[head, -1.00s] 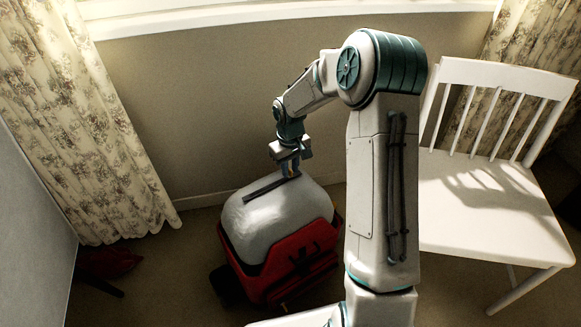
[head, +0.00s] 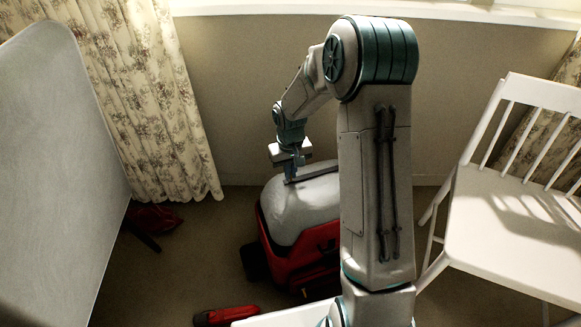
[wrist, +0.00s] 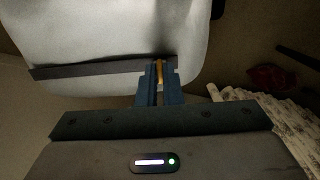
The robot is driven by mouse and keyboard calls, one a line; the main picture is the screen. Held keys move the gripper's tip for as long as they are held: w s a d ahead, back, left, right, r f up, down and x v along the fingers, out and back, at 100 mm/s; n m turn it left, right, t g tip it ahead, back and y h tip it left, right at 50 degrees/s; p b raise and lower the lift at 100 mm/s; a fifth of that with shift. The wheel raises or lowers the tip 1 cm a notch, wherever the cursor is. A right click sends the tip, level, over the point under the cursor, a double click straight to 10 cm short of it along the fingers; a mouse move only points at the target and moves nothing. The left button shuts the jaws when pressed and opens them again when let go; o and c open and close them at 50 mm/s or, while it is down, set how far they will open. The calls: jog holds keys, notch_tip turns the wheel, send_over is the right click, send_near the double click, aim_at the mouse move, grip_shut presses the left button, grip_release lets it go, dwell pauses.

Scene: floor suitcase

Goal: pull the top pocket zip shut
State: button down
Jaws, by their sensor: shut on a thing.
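The suitcase stands on the floor with a bulging pale grey top (head: 300,212) and a red body (head: 318,262). A dark zip strip (head: 318,171) runs across the grey top; it also shows in the wrist view (wrist: 90,70). My gripper (head: 291,178) points down at the left end of the strip in the head view. In the wrist view my gripper (wrist: 159,92) is shut on a small yellow-orange zip pull (wrist: 159,71), near the strip's right end there. The pull is too small to make out in the head view. My arm hides the suitcase's right side.
A white chair (head: 510,225) stands at the right. A large grey panel (head: 60,160) rises at the left, beside a floral curtain (head: 160,90). Red things lie on the floor, one at the left (head: 153,218) and one in front (head: 228,316).

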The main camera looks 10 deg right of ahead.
aim_at(288, 184)
jog(key=shift+a, duration=0.25)
jog(key=c, duration=1.6)
grip_release()
jog(key=shift+a, duration=0.15)
jog(key=shift+r, duration=0.25)
notch_tip(288, 184, up, 13)
jog(key=p, duration=0.4)
jog(key=shift+r+p, duration=0.15)
jog(key=shift+p, duration=0.2)
jog(key=shift+r, duration=0.1)
